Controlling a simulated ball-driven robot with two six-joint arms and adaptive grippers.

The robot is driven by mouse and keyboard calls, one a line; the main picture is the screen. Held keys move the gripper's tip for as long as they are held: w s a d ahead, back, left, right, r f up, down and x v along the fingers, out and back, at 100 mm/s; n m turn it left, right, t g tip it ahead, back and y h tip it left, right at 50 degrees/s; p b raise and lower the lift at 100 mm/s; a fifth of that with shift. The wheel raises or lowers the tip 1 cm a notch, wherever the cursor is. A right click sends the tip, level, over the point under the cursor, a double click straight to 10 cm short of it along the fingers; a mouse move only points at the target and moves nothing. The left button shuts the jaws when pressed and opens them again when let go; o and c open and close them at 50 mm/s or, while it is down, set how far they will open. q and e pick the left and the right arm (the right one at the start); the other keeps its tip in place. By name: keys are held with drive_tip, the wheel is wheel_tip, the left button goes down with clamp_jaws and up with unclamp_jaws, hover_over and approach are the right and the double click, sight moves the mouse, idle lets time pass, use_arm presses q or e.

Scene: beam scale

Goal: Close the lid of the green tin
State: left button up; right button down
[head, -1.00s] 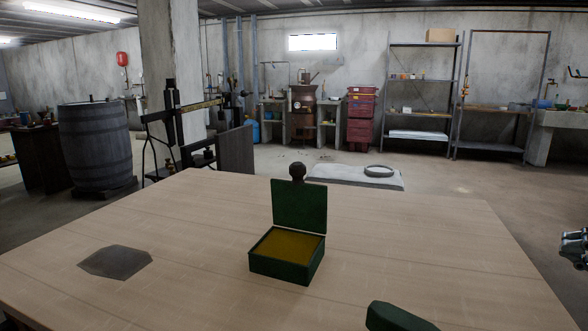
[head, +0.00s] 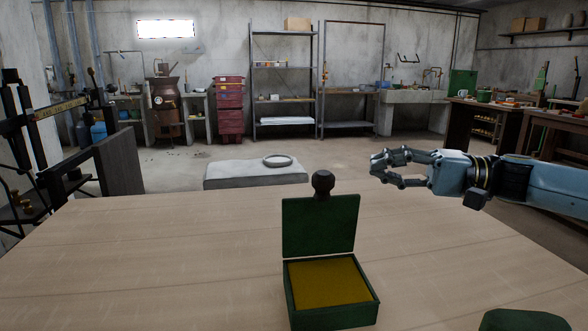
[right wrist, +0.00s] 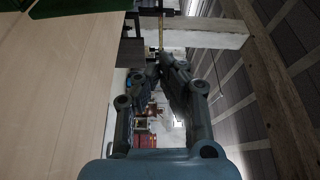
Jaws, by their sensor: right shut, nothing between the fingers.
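The green tin (head: 338,318) stands on the table with its lid (head: 320,226) raised about upright at the back. Its inside shows yellow-brown. A dark round knob (head: 322,182) shows just above the lid's top edge; I cannot tell if it belongs to the lid. My right gripper (head: 376,166) is shut and empty, to the right of the lid and higher in the picture, apart from it. My left gripper is not in view.
The wooden table (head: 150,255) is bare left of the tin. A dark green object (head: 522,320) is cut off at the bottom right. Beyond the table lies a pale slab (head: 235,175) with a grey ring (head: 278,161) on it.

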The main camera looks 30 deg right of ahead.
sight(332, 172)
drive_tip(key=b+x, duration=0.2)
drive_tip(key=x, duration=0.8)
drive_tip(key=s, duration=0.2)
drive_tip(key=s+a+p, duration=0.1)
drive_tip(key=s, duration=0.1)
drive_tip(key=shift+f, duration=0.15)
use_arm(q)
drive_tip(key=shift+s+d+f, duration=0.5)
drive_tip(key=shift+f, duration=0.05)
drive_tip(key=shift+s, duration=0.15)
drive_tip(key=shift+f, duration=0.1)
